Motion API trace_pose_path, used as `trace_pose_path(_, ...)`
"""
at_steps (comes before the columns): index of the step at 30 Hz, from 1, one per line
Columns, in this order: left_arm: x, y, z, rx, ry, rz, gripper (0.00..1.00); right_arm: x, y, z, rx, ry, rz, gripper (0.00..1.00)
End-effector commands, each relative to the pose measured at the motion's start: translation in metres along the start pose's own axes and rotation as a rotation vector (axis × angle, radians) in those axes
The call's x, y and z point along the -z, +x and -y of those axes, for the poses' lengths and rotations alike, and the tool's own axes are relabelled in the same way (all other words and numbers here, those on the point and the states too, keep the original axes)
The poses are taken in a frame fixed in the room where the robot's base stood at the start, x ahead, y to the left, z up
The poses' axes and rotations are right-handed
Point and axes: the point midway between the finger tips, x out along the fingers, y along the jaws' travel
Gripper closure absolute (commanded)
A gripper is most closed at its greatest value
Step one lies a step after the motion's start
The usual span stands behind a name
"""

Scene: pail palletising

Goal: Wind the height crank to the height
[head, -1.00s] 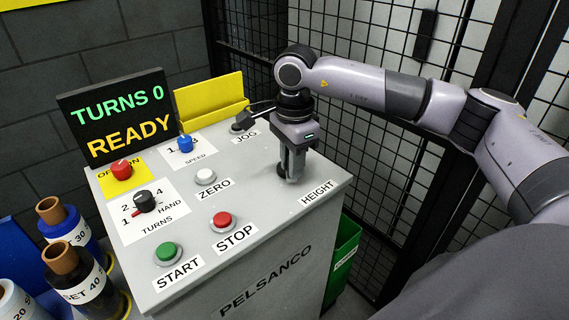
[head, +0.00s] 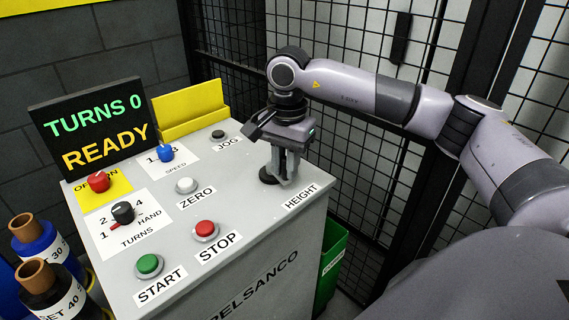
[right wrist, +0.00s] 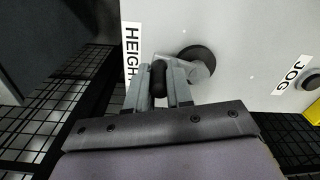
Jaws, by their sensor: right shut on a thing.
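The height crank shows its dark round hub (head: 267,175) at the right end of the grey panel, by the HEIGHT label (head: 302,197). In the right wrist view the hub (right wrist: 197,57) carries a short grey arm with an upright black knob (right wrist: 158,78). My right gripper (head: 286,180) points down over the crank, just right of the hub. In the right wrist view its two fingers (right wrist: 159,92) are shut on the black knob, one on each side. In the head view the fingers mostly hide the knob. The display (head: 98,128) reads TURNS 0 and READY. My left gripper is out of view.
The panel holds a red knob (head: 97,181), a blue speed knob (head: 165,152), a black turns knob (head: 122,212), and zero, stop, start and jog buttons. A yellow holder (head: 190,110) stands behind. Black mesh fencing (head: 350,150) is close behind and right of the crank.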

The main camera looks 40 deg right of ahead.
Motion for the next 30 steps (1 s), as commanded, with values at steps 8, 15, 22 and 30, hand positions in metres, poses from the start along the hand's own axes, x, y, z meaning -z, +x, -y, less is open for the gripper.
trace_pose_path(8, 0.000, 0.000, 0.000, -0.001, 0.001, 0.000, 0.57, 0.001, 0.000, -0.001, -0.002, 0.004, -0.002, 0.76)
trace_pose_path(15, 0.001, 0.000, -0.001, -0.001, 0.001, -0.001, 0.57, 0.001, 0.000, 0.000, -0.001, 0.003, -0.001, 0.54)
trace_pose_path(22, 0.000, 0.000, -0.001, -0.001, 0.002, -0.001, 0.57, 0.001, -0.009, 0.001, 0.003, 0.003, -0.001, 0.54)
trace_pose_path(30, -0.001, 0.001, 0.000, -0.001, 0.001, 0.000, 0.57, 0.001, -0.052, 0.000, 0.004, 0.003, -0.001, 0.54)
